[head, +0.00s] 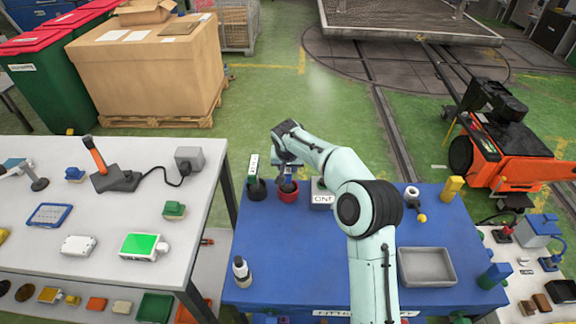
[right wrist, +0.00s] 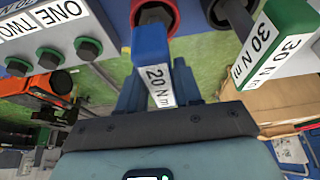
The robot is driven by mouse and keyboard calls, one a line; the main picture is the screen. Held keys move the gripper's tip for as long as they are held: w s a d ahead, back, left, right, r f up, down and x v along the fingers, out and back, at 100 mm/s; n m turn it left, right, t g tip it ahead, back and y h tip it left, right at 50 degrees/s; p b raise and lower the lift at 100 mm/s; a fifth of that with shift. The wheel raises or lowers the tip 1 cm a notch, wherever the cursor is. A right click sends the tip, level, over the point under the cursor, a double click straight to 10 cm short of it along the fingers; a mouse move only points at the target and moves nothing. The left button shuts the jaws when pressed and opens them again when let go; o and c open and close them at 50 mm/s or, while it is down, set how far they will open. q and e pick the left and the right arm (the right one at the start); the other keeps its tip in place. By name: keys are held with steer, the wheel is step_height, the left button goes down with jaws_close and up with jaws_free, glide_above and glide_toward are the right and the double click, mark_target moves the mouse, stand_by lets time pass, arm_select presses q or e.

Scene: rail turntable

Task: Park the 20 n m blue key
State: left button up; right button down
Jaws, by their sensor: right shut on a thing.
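The blue key (right wrist: 152,50) carries a white 20 N m label in the right wrist view. My right gripper (head: 287,172) is shut on it, and the fingers (right wrist: 150,95) flank the label. In the head view the blue key (head: 288,178) shows small beneath the gripper, directly over the red round holder (head: 288,194). The red holder (right wrist: 172,20) also shows just beyond the key's blue end in the wrist view. I cannot tell whether the key's lower end is inside it. My left gripper is not in view.
A green 30 N m key (head: 253,168) stands in a black holder (head: 257,190) close left of the red holder. A grey labelled box (head: 321,200) is close right. The blue table's (head: 290,255) front middle is clear; a grey tray (head: 426,266) lies right.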

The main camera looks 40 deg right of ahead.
steer(key=shift+f, duration=0.35)
steer(key=c, duration=0.7)
jaws_free()
steer(key=v, duration=1.3)
steer(key=shift+a+r, duration=0.15)
steer(key=shift+r, duration=0.05)
